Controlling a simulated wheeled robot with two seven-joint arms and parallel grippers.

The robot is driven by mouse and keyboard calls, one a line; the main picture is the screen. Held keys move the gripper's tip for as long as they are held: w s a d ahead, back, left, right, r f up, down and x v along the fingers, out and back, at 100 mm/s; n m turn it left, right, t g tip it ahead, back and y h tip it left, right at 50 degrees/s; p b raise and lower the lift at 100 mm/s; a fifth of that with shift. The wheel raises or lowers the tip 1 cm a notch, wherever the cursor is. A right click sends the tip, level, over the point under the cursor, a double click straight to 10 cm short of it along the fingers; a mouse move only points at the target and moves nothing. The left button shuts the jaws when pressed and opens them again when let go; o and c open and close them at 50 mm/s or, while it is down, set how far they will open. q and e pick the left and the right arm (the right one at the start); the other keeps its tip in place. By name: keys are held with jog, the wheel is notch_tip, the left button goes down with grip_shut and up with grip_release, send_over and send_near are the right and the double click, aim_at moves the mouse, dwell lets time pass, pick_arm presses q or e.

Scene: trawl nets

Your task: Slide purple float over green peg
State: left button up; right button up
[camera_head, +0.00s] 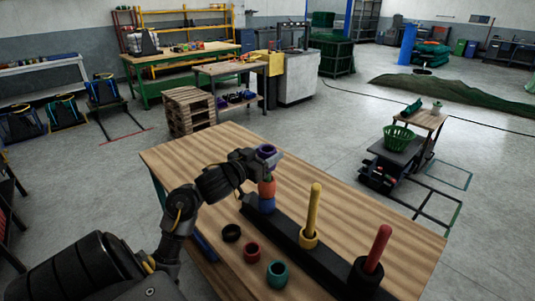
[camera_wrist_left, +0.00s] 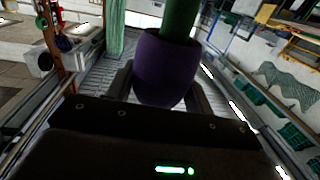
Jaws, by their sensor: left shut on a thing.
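The purple float (camera_head: 266,149) is a short ring held by my left gripper (camera_head: 263,154), whose fingers are shut on its sides. In the head view it is above the far end of the black rack (camera_head: 290,231), over a stack of a red-orange float (camera_head: 267,188) and a blue float (camera_head: 267,205). In the wrist view the purple float (camera_wrist_left: 166,70) sits between the fingers, and the dark green peg (camera_wrist_left: 181,18) meets its upper rim. I cannot tell how far the peg is inside the float. My right gripper is not in view.
On the rack stand a yellow peg (camera_head: 315,208) with a yellow float and a red peg (camera_head: 378,248) with a black float. Loose black (camera_head: 231,233), red (camera_head: 252,252) and teal (camera_head: 277,274) floats lie in front. The wooden table (camera_head: 345,195) is clear behind the rack.

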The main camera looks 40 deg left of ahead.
pick_arm(q)
jog(key=o, duration=1.1)
jog(key=shift+c, duration=0.2)
jog(key=shift+s, duration=0.1)
jog(key=s, duration=1)
jog(key=shift+s+d, duration=0.15)
jog(key=shift+s, duration=0.2)
